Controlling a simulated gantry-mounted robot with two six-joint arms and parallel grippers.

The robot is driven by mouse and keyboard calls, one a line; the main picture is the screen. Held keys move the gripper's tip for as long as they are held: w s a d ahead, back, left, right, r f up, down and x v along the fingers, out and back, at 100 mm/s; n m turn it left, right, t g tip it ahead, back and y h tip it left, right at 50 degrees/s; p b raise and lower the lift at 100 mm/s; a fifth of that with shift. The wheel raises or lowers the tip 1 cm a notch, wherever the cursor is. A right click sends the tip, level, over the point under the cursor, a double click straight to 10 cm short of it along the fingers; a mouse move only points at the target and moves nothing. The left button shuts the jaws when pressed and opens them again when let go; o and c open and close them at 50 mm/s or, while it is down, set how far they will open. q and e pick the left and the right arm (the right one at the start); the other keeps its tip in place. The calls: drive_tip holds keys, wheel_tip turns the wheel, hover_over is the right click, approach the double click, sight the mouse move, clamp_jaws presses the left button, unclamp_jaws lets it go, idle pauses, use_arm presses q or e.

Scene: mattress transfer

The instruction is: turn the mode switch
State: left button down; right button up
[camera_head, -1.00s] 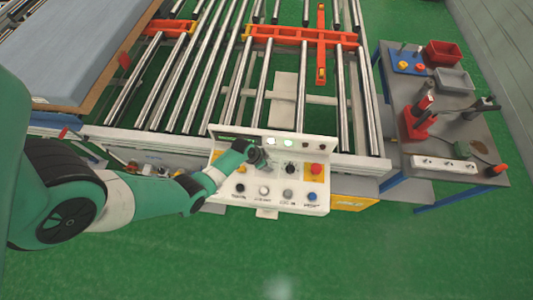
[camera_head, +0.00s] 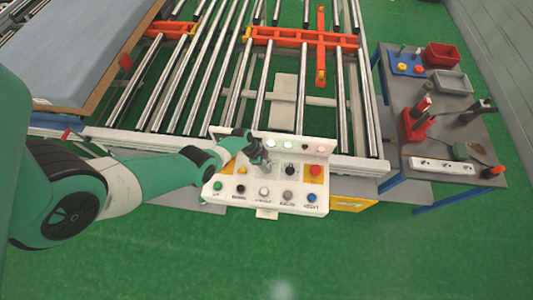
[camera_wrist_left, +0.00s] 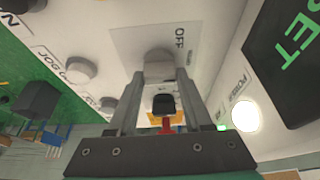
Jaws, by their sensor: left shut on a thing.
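The white control panel (camera_head: 225,190) stands at the front of the roller conveyor. My left gripper (camera_head: 264,164) reaches its upper row of controls. In the left wrist view, the mode switch (camera_wrist_left: 159,62) is a grey round knob on a pale plate with the word OFF beside it. My left gripper (camera_wrist_left: 151,88) is shut on this knob, with a finger on each side. A black switch (camera_head: 290,170) is just right of the gripper, and it also shows beyond the fingers in the left wrist view (camera_wrist_left: 162,103). My right gripper is not in view.
Lamps glow along the top edge. A grey tool table (camera_head: 440,130) stands right. A blue mattress (camera_head: 85,45) lies upper left.

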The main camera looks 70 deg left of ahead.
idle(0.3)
use_arm(q)
drive_tip(key=shift+c, duration=1.6)
unclamp_jaws()
